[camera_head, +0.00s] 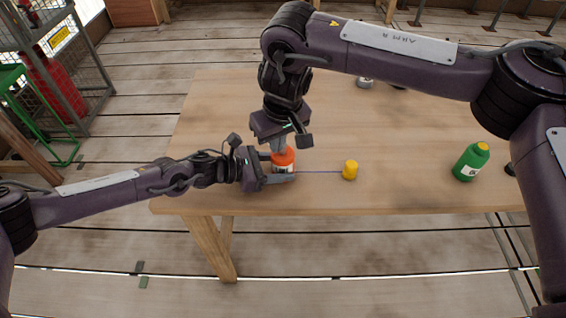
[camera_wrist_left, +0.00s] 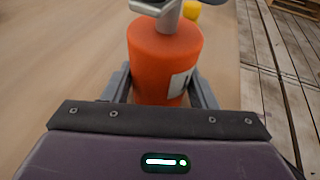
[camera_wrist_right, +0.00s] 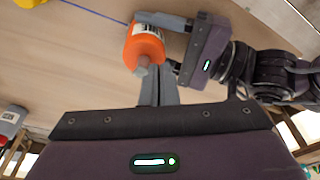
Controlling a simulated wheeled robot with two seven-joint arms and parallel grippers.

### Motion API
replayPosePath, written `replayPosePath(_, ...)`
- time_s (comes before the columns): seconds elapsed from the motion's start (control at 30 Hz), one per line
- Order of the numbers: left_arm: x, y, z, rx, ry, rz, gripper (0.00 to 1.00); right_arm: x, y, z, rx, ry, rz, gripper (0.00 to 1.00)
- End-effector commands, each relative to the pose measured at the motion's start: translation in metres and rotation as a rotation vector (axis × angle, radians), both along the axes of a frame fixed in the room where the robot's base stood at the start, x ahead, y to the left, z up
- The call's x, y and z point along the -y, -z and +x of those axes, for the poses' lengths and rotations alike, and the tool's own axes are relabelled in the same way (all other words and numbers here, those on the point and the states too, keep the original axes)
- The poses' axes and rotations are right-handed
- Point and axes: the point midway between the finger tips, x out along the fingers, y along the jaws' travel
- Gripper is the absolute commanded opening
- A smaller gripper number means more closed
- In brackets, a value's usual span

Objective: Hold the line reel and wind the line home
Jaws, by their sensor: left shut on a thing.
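The orange line reel (camera_head: 284,160) stands upright near the front edge of the table, with a white label on its side. My left gripper (camera_head: 281,170) is shut on the reel body; its fingers flank the reel in the left wrist view (camera_wrist_left: 163,90). A grey crank part (camera_wrist_right: 142,68) sits on top of the reel. My right gripper (camera_head: 279,146) points down at the reel top, its fingers together beside the crank; contact is unclear. A thin blue line (camera_head: 318,173) runs straight from the reel to a yellow piece (camera_head: 350,170) on the table.
A green bottle with a yellow cap (camera_head: 471,162) stands at the right of the wooden table (camera_head: 400,120). A small grey item (camera_head: 365,82) is at the back under my right arm. The table between the yellow piece and the bottle is clear.

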Motion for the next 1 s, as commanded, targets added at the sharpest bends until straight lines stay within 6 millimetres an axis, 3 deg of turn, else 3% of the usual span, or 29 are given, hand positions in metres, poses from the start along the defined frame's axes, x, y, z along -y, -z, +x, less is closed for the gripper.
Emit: replayPosePath(1.0,0.0009,0.0009,-0.0014,-0.001,0.003,0.001,0.39,-0.0082,-0.0001,0.0054,0.002,-0.001,0.003,0.0)
